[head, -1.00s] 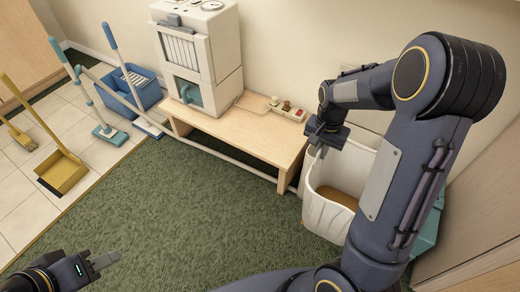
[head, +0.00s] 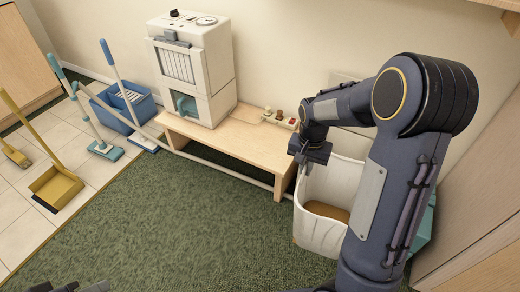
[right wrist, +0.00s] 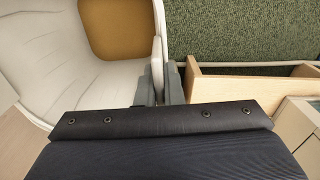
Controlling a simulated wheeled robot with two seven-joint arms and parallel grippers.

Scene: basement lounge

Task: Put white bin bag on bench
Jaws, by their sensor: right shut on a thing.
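The white bin bag (head: 324,222) stands upright and open at the right of the bench (head: 240,152), with a brown bottom inside. My right gripper (head: 303,168) is shut on its rim on the side nearest the bench. In the right wrist view the fingers (right wrist: 159,82) pinch the bag's rim, and the bag (right wrist: 95,72) opens to the left. My arm hides the bag's right part in the head view. My left gripper (head: 88,287) shows only as a sliver at the bottom edge, so its jaws cannot be judged.
A white machine (head: 193,65) stands on the bench's left part. Small items on a tray (head: 281,118) sit at its back right. Some bare bench top lies between. A blue bucket (head: 125,105), mops and a yellow dustpan (head: 56,187) stand left. Green carpet (head: 180,225) is clear in front.

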